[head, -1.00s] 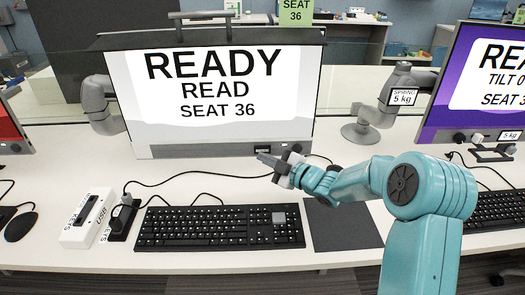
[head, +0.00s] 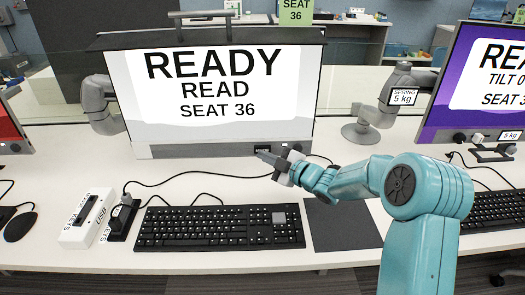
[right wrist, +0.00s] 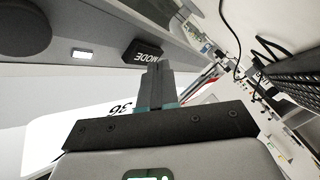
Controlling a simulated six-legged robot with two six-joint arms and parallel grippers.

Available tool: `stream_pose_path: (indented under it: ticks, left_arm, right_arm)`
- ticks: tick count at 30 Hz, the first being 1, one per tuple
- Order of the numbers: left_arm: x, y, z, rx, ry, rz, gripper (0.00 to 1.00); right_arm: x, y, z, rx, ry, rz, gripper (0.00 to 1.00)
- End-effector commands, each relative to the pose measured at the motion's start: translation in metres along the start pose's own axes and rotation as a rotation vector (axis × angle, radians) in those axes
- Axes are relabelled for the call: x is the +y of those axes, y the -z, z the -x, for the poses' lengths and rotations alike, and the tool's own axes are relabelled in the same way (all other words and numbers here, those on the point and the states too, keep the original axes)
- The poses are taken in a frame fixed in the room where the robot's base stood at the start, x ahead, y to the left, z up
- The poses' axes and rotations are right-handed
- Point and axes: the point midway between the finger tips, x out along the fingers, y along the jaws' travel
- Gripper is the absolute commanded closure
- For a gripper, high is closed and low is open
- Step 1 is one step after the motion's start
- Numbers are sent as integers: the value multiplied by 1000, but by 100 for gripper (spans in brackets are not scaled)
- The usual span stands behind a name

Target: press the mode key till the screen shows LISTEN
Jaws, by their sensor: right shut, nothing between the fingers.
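The screen (head: 215,85) stands at the middle back of the desk and reads READY, READ, SEAT 36. The mode key (head: 262,150) is a small dark key on the grey strip under the screen. In the right wrist view the mode key (right wrist: 146,52) is a black block lettered MODE, just beyond my fingertips. My right gripper (head: 262,157) is shut and empty, its tips close to the key; I cannot tell whether they touch it. It also shows in the right wrist view (right wrist: 156,70). My left gripper is not in view.
A black keyboard (head: 220,227) lies in front of the screen, with a dark mat (head: 342,224) to its right. A white USB box (head: 88,218) stands at left. A purple screen (head: 490,80) is at right. A cable (head: 190,177) crosses the desk.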

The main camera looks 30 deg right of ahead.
Motion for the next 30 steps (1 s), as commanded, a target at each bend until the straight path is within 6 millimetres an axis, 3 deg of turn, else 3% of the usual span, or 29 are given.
stream_pose_path:
  ticks: [30]
  left_arm:
    - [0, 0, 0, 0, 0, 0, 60]
  right_arm:
    - [4, -4, -5, 0, 0, 0, 100]
